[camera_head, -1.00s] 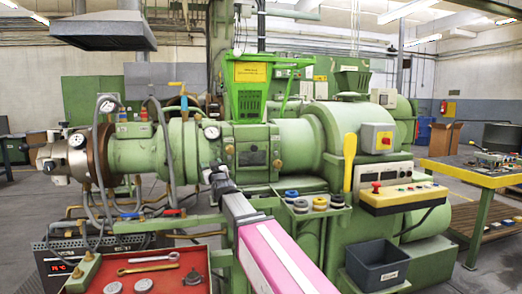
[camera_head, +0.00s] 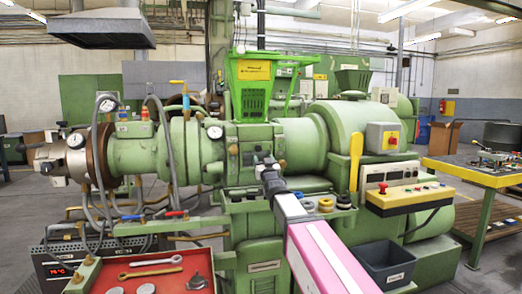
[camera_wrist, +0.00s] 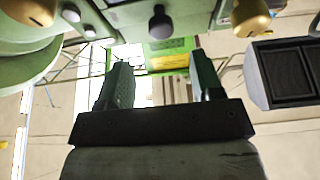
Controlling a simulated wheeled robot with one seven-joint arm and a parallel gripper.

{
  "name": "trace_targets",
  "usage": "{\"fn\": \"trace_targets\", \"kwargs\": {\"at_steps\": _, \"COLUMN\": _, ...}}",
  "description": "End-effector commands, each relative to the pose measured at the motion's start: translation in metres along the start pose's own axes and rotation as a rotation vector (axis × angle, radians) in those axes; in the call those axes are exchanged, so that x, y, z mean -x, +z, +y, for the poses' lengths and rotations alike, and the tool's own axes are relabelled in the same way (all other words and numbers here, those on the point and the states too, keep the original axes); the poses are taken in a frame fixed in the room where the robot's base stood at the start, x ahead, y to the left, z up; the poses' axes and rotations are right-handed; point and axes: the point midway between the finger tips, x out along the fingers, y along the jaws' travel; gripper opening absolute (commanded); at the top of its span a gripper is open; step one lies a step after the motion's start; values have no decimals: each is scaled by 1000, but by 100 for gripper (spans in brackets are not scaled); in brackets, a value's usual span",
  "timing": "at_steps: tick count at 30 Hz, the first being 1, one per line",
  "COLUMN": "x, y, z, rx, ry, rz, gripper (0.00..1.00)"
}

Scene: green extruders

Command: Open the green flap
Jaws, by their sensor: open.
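The green flap appears to be the square panel (camera_head: 256,149) on the front of the green extruder block, below the green hopper; my gripper partly covers its lower part. It looks closed. My gripper (camera_head: 266,164) is in front of this panel. In the wrist view my gripper (camera_wrist: 158,60) is open, with nothing between its two fingers. A dark round knob (camera_wrist: 160,22) on a green surface shows beyond and above the fingertips there. I cannot tell whether the fingers touch the machine.
Brass-coloured knobs (camera_wrist: 251,16) stand out from the machine near my gripper. The green hopper (camera_head: 250,92) with a yellow label rises above the panel. A yellow control box (camera_head: 404,197) and a dark bin (camera_head: 382,263) are at right; a red tray (camera_head: 150,275) with tools is at lower left.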

Motion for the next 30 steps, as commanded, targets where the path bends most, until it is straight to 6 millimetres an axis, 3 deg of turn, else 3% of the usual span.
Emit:
{"fn": "trace_targets", "kwargs": {"at_steps": 9, "x": -58, "y": 1, "z": 0, "rx": 0, "ry": 0, "rz": 1, "gripper": 60}}
{"fn": "trace_targets", "kwargs": {"at_steps": 15, "x": -86, "y": 1, "z": 0, "rx": 1, "ry": 0, "rz": 0, "gripper": 60}}
{"fn": "trace_targets", "kwargs": {"at_steps": 26, "x": -92, "y": 0, "z": 0, "rx": 1, "ry": 0, "rz": -1, "gripper": 60}}
{"fn": "trace_targets", "kwargs": {"at_steps": 27, "x": -92, "y": 0, "z": 0, "rx": 1, "ry": 0, "rz": -1, "gripper": 54}}
{"fn": "trace_targets", "kwargs": {"at_steps": 30, "x": -92, "y": 0, "z": 0, "rx": 1, "ry": 0, "rz": 0, "gripper": 21}}
